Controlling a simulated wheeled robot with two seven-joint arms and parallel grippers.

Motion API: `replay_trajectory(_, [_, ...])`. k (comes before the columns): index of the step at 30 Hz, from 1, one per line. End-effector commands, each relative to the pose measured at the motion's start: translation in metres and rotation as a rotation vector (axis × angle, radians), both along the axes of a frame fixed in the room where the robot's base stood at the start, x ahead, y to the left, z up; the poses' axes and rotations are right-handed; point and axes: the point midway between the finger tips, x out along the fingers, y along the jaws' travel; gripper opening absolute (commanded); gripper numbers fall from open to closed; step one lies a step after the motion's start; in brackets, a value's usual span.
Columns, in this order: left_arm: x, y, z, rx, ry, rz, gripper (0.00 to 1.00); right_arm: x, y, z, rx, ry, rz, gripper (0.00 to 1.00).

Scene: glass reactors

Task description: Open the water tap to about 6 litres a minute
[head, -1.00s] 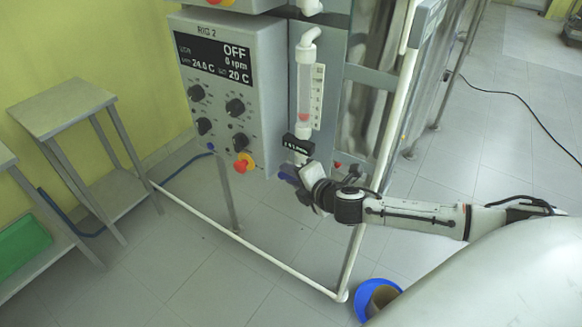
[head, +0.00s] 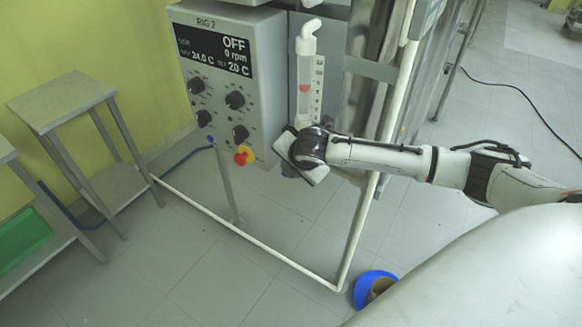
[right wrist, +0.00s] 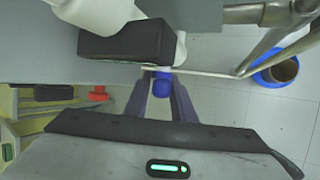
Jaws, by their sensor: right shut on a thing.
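The flow meter (head: 310,85) is a clear upright tube with a white elbow on top and a scale on its right side. Its red float (head: 305,88) is around mid-tube; the scale numbers are too small to read. In the right wrist view, the blue tap knob (right wrist: 162,82) sits between the two fingers of my right gripper (right wrist: 162,92), which is shut on it. The black box (right wrist: 125,42) of the meter is just above, its face turned away. In the head view my right wrist hides the knob and most of the box. My left gripper is not in view.
The RIG 2 control box (head: 230,80) reads OFF and 0 rpm. Its red emergency button (head: 241,158) is left of my right wrist. A white frame rail (head: 250,235) runs low in front. A blue bucket (head: 362,290) stands on the floor. A small table (head: 65,98) is at left.

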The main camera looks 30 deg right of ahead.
Motion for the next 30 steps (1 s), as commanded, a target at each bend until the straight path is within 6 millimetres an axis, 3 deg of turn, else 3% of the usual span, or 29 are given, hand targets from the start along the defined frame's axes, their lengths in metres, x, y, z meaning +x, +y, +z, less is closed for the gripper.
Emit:
replay_trajectory(12, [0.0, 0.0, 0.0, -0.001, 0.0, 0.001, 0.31, 0.0, -0.001, 0.0, -0.006, 0.005, -0.003, 0.0])
replay_trajectory(13, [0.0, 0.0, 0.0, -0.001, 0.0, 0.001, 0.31, 0.0, -0.001, 0.0, -0.006, 0.005, -0.003, 0.24])
replay_trajectory(15, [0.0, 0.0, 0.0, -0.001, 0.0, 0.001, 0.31, 0.0, -0.001, 0.0, -0.005, 0.006, -0.002, 0.36])
replay_trajectory(25, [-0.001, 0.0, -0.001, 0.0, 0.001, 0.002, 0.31, -0.001, 0.0, 0.002, -0.004, 0.004, -0.001, 0.36])
replay_trajectory(30, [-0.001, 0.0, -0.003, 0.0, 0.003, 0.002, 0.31, -0.011, 0.003, 0.017, -0.003, 0.002, 0.0, 0.36])
